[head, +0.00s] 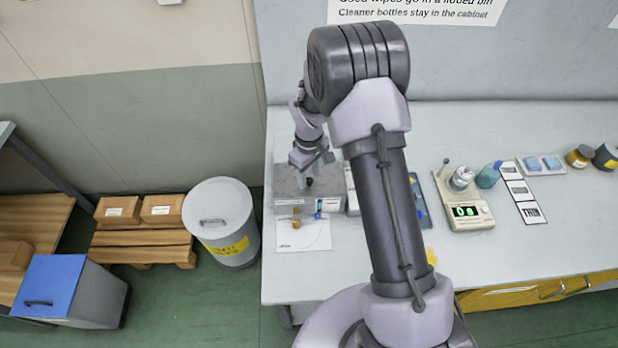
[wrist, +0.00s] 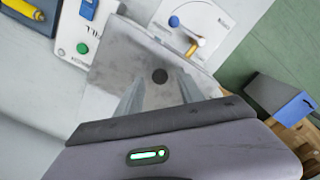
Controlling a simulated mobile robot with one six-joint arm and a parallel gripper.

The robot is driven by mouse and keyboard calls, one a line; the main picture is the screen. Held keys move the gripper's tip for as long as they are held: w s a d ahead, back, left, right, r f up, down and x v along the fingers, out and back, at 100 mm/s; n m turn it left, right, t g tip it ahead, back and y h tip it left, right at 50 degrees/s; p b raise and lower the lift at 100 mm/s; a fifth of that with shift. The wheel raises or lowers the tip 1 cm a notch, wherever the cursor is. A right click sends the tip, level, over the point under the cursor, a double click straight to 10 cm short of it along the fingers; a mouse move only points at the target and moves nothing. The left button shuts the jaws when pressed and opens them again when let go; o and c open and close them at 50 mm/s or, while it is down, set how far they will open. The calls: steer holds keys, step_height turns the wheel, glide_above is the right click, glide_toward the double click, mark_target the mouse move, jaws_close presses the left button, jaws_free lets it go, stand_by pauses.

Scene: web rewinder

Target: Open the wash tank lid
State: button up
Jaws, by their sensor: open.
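The wash tank (head: 283,203) is a grey metal box at the left end of the bench in the head view. Its flat grey lid (wrist: 122,49) looks closed in the wrist view. A round black knob (wrist: 160,76) stands on the lid, and it also shows in the head view (head: 308,182). My gripper (head: 307,165) is above the tank, pointing down. In the wrist view my gripper (wrist: 160,84) is open and empty, with its two grey fingers on either side of the knob in the picture. I cannot tell how high the fingertips are above it.
A scale (head: 465,213) is farther right. A round bin (head: 219,212) stands on the floor left of the bench.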

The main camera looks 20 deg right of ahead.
steer(key=shift+f, duration=0.55)
steer(key=shift+c, duration=0.5)
jaws_close()
stand_by(0.5)
